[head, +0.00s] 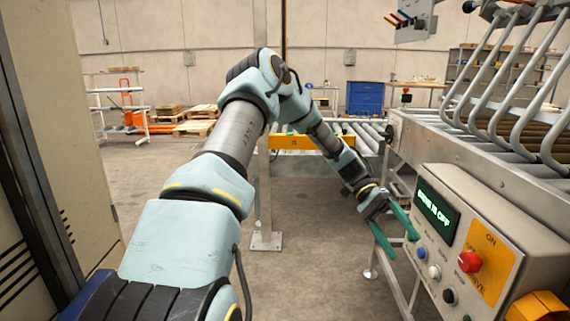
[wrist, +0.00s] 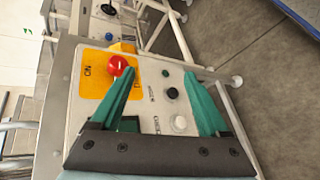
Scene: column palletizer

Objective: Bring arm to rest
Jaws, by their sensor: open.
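My arm reaches forward from the lower left of the head view, bends at the elbow and slopes down to the right. My gripper (head: 404,247) is open, with its two green fingers spread apart and empty. Its fingertips are close to the left edge of the control panel (head: 505,287). In the wrist view my gripper (wrist: 155,68) faces the panel, with nothing between the fingers but the panel face behind. The panel has a red knob (head: 470,262) on a yellow plate, and the knob also shows in the wrist view (wrist: 118,66). A display (head: 437,210) carries green lettering ending in "OFF".
The metal machine with curved bars (head: 520,90) stands at right above the panel. A roller conveyor (head: 350,137) lies ahead, beside a thin post (head: 262,190). A beige cabinet (head: 95,120) is close at left. Bare floor (head: 320,240) lies under the arm.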

